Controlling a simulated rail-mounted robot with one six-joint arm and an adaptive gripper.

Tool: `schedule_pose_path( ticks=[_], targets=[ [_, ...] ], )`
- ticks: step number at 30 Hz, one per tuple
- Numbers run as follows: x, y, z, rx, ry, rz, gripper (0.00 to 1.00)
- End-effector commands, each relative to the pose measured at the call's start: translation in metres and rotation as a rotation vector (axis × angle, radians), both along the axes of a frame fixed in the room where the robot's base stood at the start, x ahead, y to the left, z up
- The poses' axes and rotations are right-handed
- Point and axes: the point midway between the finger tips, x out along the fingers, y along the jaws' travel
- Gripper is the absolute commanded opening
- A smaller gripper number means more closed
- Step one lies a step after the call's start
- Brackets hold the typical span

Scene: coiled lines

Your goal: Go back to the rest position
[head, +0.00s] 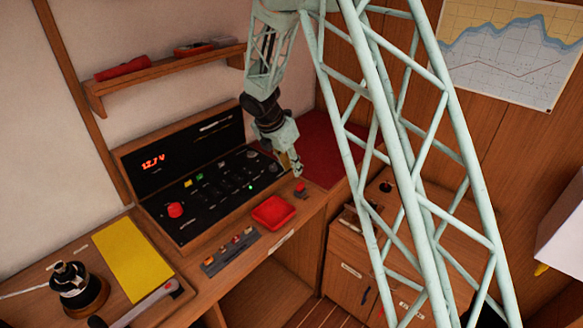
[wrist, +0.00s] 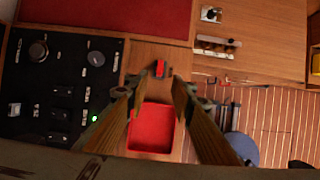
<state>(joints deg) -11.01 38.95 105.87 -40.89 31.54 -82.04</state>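My gripper (head: 295,169) hangs over the right end of the desk, in front of the black control panel's right end. In the wrist view its two fingers (wrist: 158,88) stand apart with nothing between them, so it is open and empty. Beyond the fingertips is a small red-topped switch block (wrist: 160,69), which shows in the head view (head: 300,189) just below the gripper. The gripper looks apart from it. A square red tray (head: 273,212) lies on the desk left of the block; it also shows between the fingers in the wrist view (wrist: 151,128).
The black panel (head: 215,180) has knobs, a red button (head: 175,210) and a lit display. A grey switch strip (head: 231,252) lies in front. A red mat (head: 322,150) lies behind the gripper. A wooden cabinet (head: 350,262) stands right. A shelf (head: 165,70) hangs above.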

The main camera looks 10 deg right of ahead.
Motion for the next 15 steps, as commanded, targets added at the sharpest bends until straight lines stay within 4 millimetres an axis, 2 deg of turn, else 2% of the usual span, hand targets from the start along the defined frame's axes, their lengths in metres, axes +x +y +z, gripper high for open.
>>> schedule_pose_path(
  ticks=[8, 15],
  targets=[
    [-0.001, 0.000, 0.002, 0.002, -0.002, -0.004, 0.23],
    [-0.011, -0.007, 0.023, 0.020, -0.027, -0.072, 0.23]
  ],
)
